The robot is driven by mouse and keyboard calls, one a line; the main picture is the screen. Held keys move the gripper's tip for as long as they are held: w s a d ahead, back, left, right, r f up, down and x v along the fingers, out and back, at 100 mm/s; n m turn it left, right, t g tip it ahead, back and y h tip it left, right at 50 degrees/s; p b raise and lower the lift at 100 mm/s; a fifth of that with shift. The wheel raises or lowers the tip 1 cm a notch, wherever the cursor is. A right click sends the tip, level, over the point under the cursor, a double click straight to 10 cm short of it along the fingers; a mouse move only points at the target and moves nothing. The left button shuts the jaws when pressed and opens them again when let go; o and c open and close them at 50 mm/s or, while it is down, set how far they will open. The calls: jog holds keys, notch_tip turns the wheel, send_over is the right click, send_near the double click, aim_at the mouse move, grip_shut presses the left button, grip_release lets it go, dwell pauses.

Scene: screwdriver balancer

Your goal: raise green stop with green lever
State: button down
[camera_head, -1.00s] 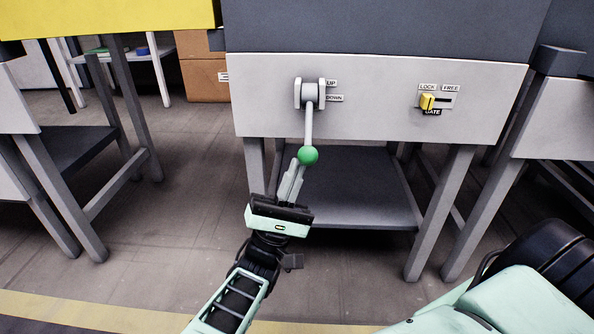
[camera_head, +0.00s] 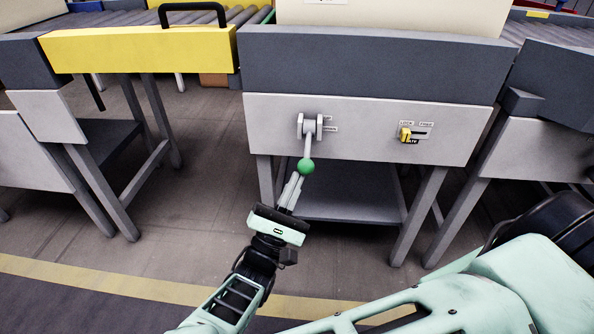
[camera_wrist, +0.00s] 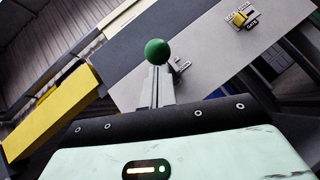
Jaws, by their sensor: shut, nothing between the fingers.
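The green lever is a grey rod with a green ball knob (camera_head: 306,166), hanging down from a bracket (camera_head: 310,126) on the white front panel, beside small UP and DOWN labels. My gripper (camera_head: 293,188) is shut and empty, its fingertips just below the green knob. In the wrist view the green knob (camera_wrist: 157,51) appears right at the tips of the shut fingers (camera_wrist: 157,85); I cannot tell whether they touch. I cannot make out a green stop in these views.
A yellow sliding gate switch (camera_head: 405,135) with LOCK and FREE labels sits on the panel to the right. A yellow beam with a black handle (camera_head: 192,8) is at the upper left. Table legs (camera_head: 418,215) and a lower shelf (camera_head: 345,208) stand under the panel.

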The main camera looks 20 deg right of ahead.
notch_tip(320, 180, up, 10)
jog(key=n+g+y+p, duration=0.2)
jog(key=n+y+p, duration=0.2)
jog(key=p, duration=1.6)
jog(key=shift+r+y, duration=0.25)
jog(key=shift+y, duration=0.95)
jog(key=shift+w+d+r, duration=0.1)
jog(key=shift+w, duration=0.05)
